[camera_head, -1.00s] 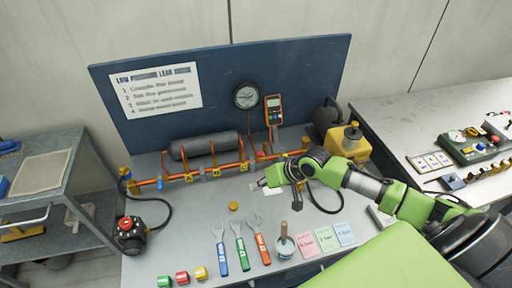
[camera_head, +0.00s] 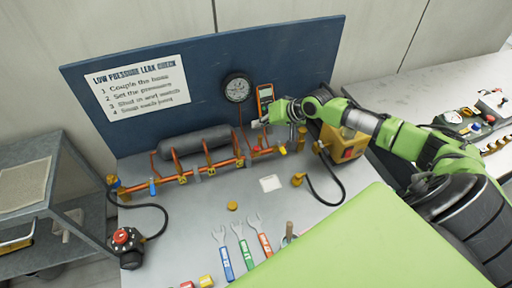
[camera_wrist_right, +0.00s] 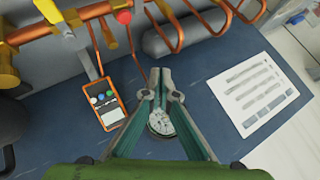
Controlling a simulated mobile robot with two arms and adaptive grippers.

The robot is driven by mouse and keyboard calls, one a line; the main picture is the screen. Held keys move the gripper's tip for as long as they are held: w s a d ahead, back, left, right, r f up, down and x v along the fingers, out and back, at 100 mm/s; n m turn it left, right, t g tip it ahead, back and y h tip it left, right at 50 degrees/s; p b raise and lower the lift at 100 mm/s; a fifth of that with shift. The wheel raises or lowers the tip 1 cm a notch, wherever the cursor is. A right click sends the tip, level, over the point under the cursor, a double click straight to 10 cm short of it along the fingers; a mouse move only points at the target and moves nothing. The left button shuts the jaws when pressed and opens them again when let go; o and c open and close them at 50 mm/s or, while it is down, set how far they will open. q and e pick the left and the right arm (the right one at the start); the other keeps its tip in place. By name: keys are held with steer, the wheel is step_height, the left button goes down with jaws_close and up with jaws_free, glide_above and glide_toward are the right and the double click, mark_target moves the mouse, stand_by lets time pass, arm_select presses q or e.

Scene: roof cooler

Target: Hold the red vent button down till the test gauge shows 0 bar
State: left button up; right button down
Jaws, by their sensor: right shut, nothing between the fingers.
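The test gauge (camera_head: 238,88) is a round white dial on the blue back board; its needle is too small to read. It also shows in the wrist view (camera_wrist_right: 161,122), partly behind the fingers. A small red round button (camera_wrist_right: 124,17) sits by the copper pipes in the wrist view, up and left of the fingertips and apart from them. Another red knob (camera_head: 121,237) tops a black unit at the bench's left front. My right gripper (camera_head: 258,123) is shut and empty, in front of the board beside the orange meter and above the pipe's right end. My left gripper is out of view.
The orange meter (camera_head: 265,100) hangs close to my right gripper. A grey cylinder (camera_head: 195,141) lies behind the copper pipe. A yellow box (camera_head: 345,146) with a black hose stands to the right. Wrenches (camera_head: 243,244) lie at the front; mid-bench is mostly clear.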

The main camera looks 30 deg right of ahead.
mark_target(258, 149)
step_height(258, 149, down, 8)
steer(key=b, duration=0.7)
steer(key=shift+w, duration=0.1)
steer(key=shift+f+b, duration=0.45)
stand_by(0.5)
steer(key=shift+f, duration=0.2)
steer(key=shift+f, duration=0.25)
steer(key=shift+f+b, duration=0.3)
steer(key=shift+f, duration=0.35)
stand_by(4.8)
